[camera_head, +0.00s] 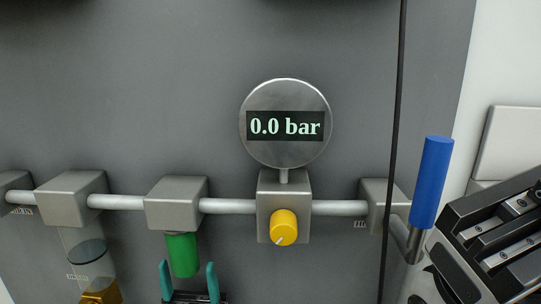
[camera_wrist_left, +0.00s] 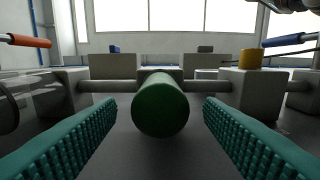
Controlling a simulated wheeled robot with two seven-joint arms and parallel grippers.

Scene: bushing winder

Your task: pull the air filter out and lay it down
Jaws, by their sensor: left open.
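The air filter is taken to be the green cylinder (camera_head: 183,255), which hangs below a grey block (camera_head: 177,203) on the pipe. In the left wrist view the green cylinder (camera_wrist_left: 160,106) points its round end at the camera. My left gripper (camera_head: 188,268) is open at the cylinder's lower end. Its two teal ribbed fingers stand on either side of the cylinder, with gaps on both sides in the wrist view. A black part with metal rails (camera_head: 500,240) at the right edge looks like my right gripper's body; its fingers do not show.
A round gauge (camera_head: 285,123) reads 0.0 bar above a yellow knob (camera_head: 284,228). A blue-handled lever (camera_head: 432,182) is at the right. A clear bowl with an amber bottom (camera_head: 92,265) hangs left of the green cylinder. A black cable (camera_head: 398,100) runs down the grey panel.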

